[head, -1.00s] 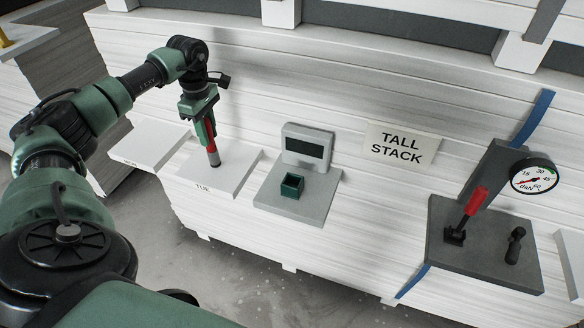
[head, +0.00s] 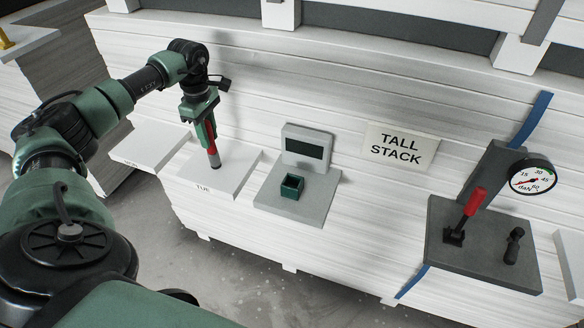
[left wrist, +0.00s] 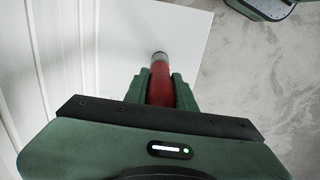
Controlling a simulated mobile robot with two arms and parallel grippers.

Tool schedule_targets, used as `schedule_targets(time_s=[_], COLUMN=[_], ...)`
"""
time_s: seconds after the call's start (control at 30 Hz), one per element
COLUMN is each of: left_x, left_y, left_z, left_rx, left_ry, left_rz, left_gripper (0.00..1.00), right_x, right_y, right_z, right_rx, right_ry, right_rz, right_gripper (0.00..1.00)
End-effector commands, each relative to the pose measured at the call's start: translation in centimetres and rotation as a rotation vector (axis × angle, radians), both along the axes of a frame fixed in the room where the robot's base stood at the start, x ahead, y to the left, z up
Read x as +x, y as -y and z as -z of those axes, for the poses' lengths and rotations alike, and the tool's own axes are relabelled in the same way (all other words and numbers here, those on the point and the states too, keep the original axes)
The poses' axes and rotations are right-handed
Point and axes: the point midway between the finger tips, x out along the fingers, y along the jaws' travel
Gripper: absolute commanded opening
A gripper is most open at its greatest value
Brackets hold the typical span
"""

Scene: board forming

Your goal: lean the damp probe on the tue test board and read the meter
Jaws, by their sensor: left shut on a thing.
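My left gripper (head: 205,122) is shut on the damp probe (head: 213,153), a red stick with a grey tip. It points down, tip at the surface of the white board marked TUE (head: 232,178); the tip looks to touch it. In the left wrist view the probe (left wrist: 161,82) sits between the green fingers (left wrist: 160,90), above the white board (left wrist: 185,35). The meter (head: 306,147) stands on a grey shelf to the right; its dark screen shows no figures I can read. My right gripper is not in view.
A small green holder (head: 292,186), open on top, sits on the grey shelf (head: 325,200) before the meter. A sign TALL STACK (head: 401,146) is on the stack. At right are a red-handled lever (head: 472,208) and a round dial (head: 533,174). Another white board (head: 150,146) lies left.

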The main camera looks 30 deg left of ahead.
Motion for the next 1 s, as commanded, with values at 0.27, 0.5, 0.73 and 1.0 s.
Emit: schedule_targets(time_s=[0.27, 0.5, 0.73, 1.0], left_x=[-0.1, -0.1, -0.1, -0.1], left_y=[0.2, 0.2, 0.2, 0.1], left_z=[0.3, 0.1, -1.6, -3.9], left_rx=[-0.003, -0.003, -0.002, -0.001], left_ry=[-0.008, -0.008, -0.006, -0.004], left_rz=[0.003, 0.003, 0.002, 0.001], left_gripper=[0.00, 0.00, 0.00, 0.00], right_x=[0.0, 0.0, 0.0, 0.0], right_y=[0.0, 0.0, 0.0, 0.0], right_z=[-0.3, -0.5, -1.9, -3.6], right_rx=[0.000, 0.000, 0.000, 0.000], right_ry=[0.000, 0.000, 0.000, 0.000], right_rz=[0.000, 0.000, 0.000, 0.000], right_gripper=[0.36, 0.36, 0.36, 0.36])
